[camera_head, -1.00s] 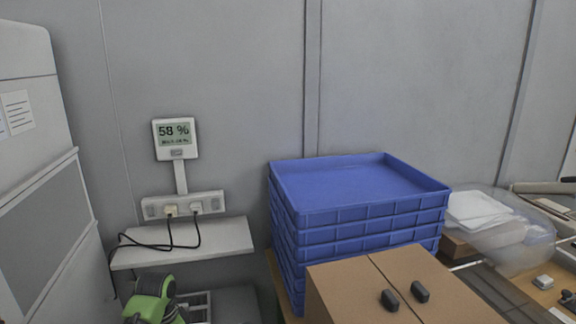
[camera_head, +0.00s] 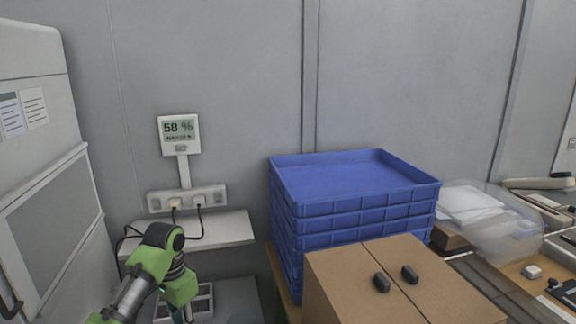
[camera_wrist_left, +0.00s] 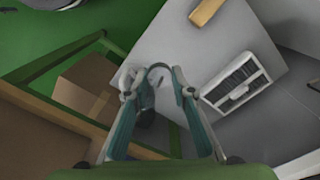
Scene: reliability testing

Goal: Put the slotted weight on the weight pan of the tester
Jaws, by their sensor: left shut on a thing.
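My left gripper (camera_head: 188,314) hangs at the lower left of the head view, its fingers pointing down and partly cut off by the bottom edge. In the left wrist view its two teal fingers (camera_wrist_left: 155,82) are closed on a small grey rounded piece with a gap in it, which looks like the slotted weight (camera_wrist_left: 158,72). The fingers hide part of it. I cannot make out the weight or a weight pan in the head view. My right gripper is not in view.
A white slotted tray (camera_wrist_left: 237,82) lies below, right of the fingers. A wall shelf (camera_head: 215,238) with cables is behind the arm. Blue stacked crates (camera_head: 350,220) and a cardboard box (camera_head: 345,285) stand to the right. A grey cabinet (camera_head: 45,130) is at the left.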

